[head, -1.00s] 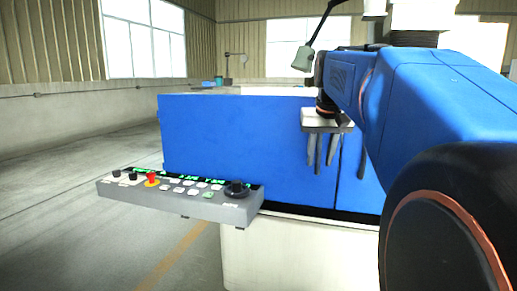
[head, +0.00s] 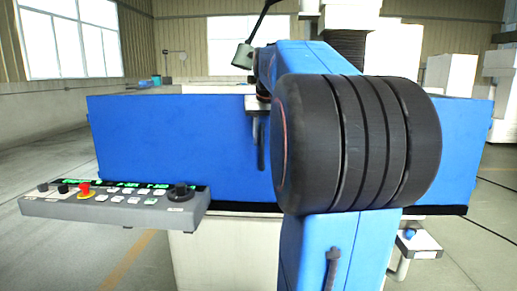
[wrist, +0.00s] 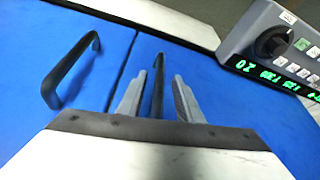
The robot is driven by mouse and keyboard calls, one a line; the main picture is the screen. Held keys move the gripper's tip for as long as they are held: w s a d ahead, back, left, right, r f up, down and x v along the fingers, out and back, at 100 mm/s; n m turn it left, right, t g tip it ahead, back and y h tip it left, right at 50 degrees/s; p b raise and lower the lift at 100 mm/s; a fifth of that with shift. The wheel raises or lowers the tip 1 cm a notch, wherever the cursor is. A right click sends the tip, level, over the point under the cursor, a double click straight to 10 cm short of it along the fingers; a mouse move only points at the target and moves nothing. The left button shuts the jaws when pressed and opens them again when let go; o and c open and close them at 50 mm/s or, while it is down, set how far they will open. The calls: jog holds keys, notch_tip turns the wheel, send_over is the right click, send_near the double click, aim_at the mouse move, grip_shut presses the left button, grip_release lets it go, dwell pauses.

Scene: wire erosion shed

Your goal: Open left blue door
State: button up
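The left blue door (head: 180,140) is a flat blue panel on the machine front and looks closed. Its dark bar handle (wrist: 158,70) shows in the wrist view between the fingers of my gripper (wrist: 157,82). The fingers are open, one on each side of the handle, with gaps; I cannot tell how deep they reach around it. In the head view my gripper (head: 260,146) points down in front of the door, mostly hidden by my arm. The right blue door (head: 463,150) has a like handle (wrist: 70,72), left of a thin seam in the wrist view.
A grey control panel (head: 115,207) with a red button and a black knob juts out at the left, close to the left door; it also shows in the wrist view (wrist: 285,45). A pale base (head: 225,255) stands below the doors. The floor at the left is open.

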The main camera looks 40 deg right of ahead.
aim_at(262, 142)
jog(key=f, duration=0.1)
jog(key=w+d+f, duration=0.1)
jog(key=w+f, duration=0.1)
jog(key=shift+d, duration=0.3)
jog(key=shift+x, duration=0.9)
grip_shut()
